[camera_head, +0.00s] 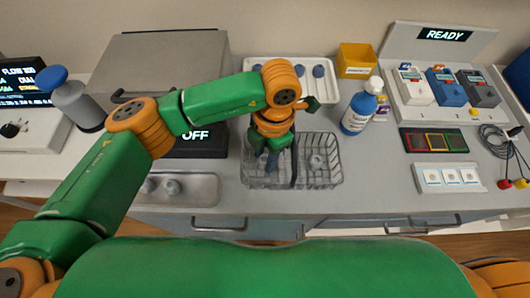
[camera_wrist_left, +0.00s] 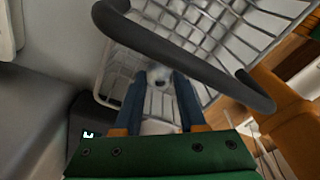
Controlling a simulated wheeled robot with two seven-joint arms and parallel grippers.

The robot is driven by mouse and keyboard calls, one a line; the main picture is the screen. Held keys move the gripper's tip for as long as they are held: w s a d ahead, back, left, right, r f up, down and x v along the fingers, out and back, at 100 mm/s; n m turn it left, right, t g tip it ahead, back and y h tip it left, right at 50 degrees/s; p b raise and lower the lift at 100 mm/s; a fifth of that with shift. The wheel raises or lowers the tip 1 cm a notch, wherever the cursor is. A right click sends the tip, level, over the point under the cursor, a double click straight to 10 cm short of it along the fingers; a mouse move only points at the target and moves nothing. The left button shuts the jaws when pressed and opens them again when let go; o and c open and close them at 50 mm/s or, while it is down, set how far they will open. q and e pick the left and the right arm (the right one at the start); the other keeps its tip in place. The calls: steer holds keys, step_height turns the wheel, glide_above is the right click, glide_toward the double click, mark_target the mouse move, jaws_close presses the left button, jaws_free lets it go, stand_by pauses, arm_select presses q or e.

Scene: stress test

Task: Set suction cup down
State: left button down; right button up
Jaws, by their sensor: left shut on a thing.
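My left gripper (camera_head: 265,160) points down into the left half of a wire basket (camera_head: 335,180) with a dark handle. In the left wrist view, the gripper's two blue fingers (camera_wrist_left: 160,90) are shut on a small, pale, rounded thing, seemingly the suction cup (camera_wrist_left: 159,76). The basket's wires (camera_wrist_left: 215,35) lie around and beyond it. I cannot tell whether the cup touches the basket floor. In the head view the gripper hides the held cup. Another pale, rounded piece (camera_head: 316,162) lies in the basket's right half. My right gripper is out of view.
The basket handle (camera_wrist_left: 190,55) crosses close to my left fingers. A white tray (camera_head: 285,61) with blue-grey round pieces stands behind. A blue-white bottle (camera_head: 357,113) stands right of the basket. A metal tray (camera_head: 205,187) lies left, and a grey box (camera_head: 160,65) stands behind left.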

arm_select(q)
steer(key=shift+c, duration=2.4)
jaws_free()
steer(key=shift+f, duration=0.1)
step_height(320, 180, up, 12)
steer(key=d+b, duration=0.1)
steer(key=shift+w, duration=0.4)
steer(key=shift+d+r, duration=0.1)
steer(key=shift+r, duration=0.1)
